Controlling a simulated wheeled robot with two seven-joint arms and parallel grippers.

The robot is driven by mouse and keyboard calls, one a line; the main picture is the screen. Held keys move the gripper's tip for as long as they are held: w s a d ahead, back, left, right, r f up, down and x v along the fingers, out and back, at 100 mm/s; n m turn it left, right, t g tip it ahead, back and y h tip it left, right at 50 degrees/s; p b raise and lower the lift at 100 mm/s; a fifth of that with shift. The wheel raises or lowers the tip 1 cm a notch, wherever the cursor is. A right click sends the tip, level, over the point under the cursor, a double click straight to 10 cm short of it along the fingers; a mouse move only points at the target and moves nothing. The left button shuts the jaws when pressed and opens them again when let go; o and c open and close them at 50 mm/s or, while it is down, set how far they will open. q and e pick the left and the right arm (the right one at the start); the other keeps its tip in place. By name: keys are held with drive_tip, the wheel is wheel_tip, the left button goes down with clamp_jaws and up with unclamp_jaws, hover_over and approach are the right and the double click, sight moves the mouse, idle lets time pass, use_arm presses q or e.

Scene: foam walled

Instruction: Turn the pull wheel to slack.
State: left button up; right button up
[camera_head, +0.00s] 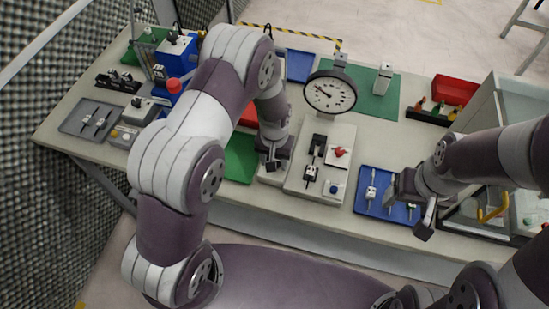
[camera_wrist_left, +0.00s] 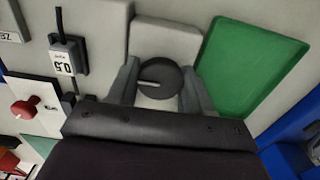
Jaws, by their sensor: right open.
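The pull wheel (camera_wrist_left: 160,78) is a dark round knob with a pale pointer line, on a light grey block (camera_wrist_left: 155,40) in the left wrist view. The pointer lies roughly level across the picture. My left gripper (camera_wrist_left: 160,88) is over it, with one finger on each side of the wheel and small gaps apparent. In the head view my left gripper (camera_head: 273,158) covers the wheel, which is hidden there. My right gripper (camera_head: 408,212) is open and empty over the blue tray (camera_head: 366,178) at the right.
A round dial gauge (camera_head: 331,91) stands behind the grey plate (camera_head: 320,185), which carries a red knob (camera_head: 338,152) and dark sliders. A green tray (camera_wrist_left: 250,62) lies beside the wheel's block. Glass-walled cabinet (camera_head: 490,105) stands at the right; equipment crowds the table's left.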

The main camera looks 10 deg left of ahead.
use_arm(q)
drive_tip(key=shift+c, duration=1)
drive_tip(key=shift+n, duration=0.4)
drive_tip(key=n, duration=0.2)
drive_tip(key=shift+n, duration=0.4)
drive_tip(key=n, duration=0.4)
drive_tip(key=shift+w+n+b, duration=0.1)
drive_tip(key=shift+n+b, duration=0.2)
drive_tip(key=shift+b, duration=0.1)
drive_tip(key=n, duration=0.4)
drive_tip(key=shift+n, duration=0.3)
drive_tip(key=n, duration=0.4)
drive_tip(key=shift+n, duration=0.4)
